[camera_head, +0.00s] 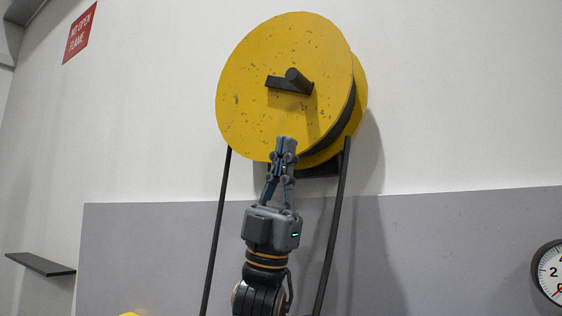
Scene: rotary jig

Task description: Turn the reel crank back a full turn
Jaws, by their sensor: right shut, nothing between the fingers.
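The yellow reel (250,110) is a worn, round drum with a dark band between its two discs, mounted high in front of the wall. Its black crank (280,83) sits at the middle of the front disc. My right gripper (286,145) points up below the crank, in front of the disc's lower edge. Its fingers are shut with nothing between them, and it is apart from the handle. My left gripper is not in view.
Two dark straps or legs (333,225) run down from the reel on either side of my arm. A dark shelf (40,264) is at the lower left. A round gauge (550,272) is at the right edge. A red sign (80,32) hangs at the upper left.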

